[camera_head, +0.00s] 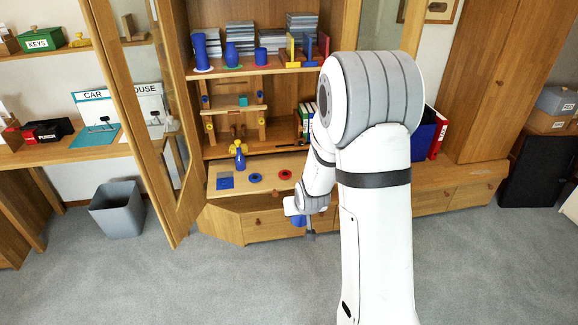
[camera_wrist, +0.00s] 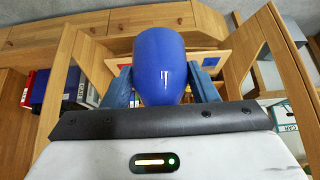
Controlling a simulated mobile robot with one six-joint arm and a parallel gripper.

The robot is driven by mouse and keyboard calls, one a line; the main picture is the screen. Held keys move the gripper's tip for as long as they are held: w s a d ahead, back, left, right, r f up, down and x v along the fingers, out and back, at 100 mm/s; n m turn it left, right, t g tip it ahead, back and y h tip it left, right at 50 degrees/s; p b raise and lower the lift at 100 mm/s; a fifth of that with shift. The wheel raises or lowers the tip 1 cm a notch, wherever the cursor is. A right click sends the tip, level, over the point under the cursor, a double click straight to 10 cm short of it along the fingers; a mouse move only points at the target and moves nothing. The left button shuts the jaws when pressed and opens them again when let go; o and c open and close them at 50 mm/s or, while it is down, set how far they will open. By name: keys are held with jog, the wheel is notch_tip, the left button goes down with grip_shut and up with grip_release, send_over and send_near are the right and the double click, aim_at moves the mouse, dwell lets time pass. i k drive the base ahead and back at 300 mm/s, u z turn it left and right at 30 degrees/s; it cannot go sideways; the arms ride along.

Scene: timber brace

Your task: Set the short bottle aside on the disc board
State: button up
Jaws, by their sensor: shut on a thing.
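My gripper (camera_wrist: 163,88) is shut on a blue bottle (camera_wrist: 160,60), which fills the space between its two fingers and looks rounded and smooth. I take it for the short bottle. In the head view my gripper (camera_head: 299,213) hangs in front of the cabinet's lower drawers, with a little of the blue bottle (camera_head: 298,221) showing below it; the arm hides the rest. The disc board (camera_head: 222,171) lies at the front of the cabinet's lower level, up and left of my gripper. It carries a blue square, a blue disc (camera_head: 256,178) and a red disc (camera_head: 286,174).
Blue vessels (camera_head: 231,53) stand on the upper shelf. A small wooden rack (camera_head: 235,108) is between. The open glass door (camera_head: 160,120) stands left, a grey bin (camera_head: 118,209) beyond it.

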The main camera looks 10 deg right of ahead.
aim_at(297, 161)
jog(key=z, duration=0.65)
jog(key=i, duration=1)
